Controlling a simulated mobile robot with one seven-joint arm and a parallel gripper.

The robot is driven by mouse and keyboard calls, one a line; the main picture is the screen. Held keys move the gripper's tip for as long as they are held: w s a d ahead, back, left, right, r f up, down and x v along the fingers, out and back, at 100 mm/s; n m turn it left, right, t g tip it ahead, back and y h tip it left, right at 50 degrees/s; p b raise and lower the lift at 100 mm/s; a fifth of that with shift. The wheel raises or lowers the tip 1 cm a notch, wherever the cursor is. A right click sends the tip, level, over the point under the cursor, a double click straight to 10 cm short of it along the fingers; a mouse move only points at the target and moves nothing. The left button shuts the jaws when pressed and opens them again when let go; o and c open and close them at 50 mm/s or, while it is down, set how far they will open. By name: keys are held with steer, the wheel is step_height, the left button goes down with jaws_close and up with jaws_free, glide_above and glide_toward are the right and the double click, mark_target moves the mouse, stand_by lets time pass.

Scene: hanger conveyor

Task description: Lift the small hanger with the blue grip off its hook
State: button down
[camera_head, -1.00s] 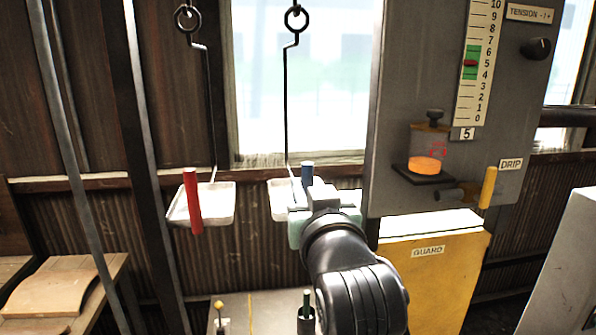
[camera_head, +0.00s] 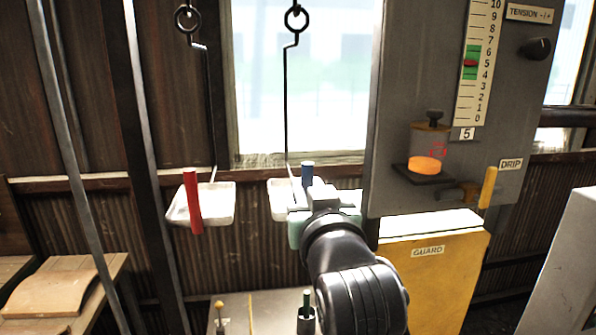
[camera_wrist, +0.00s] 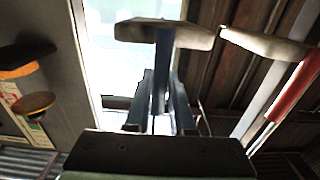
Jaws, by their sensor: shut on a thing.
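The small hanger with the blue grip (camera_head: 308,170) hangs by a thin dark rod (camera_head: 286,100) from a ring hook (camera_head: 295,18). Its white tray (camera_head: 280,194) is level, partly hidden behind my gripper (camera_head: 310,195). The jaws are shut on the blue grip; only its top shows above them. In the wrist view the blue grip (camera_wrist: 164,50) runs down from the tray (camera_wrist: 150,32) to between my fingers (camera_wrist: 160,105). The rod's top is still at the hook in the head view.
A second hanger with a red grip (camera_head: 192,202) and white tray (camera_head: 222,204) hangs close to the left. A grey panel (camera_head: 400,120) and a yellow guard (camera_head: 425,275) stand close on the right. A dark post (camera_head: 140,130) stands further left.

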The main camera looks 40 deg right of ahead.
steer(key=shift+r+p, duration=0.7)
steer(key=shift+r, duration=0.2)
steer(key=shift+s+a, duration=0.1)
steer(key=shift+v, duration=2.85)
steer(key=shift+s, duration=0.1)
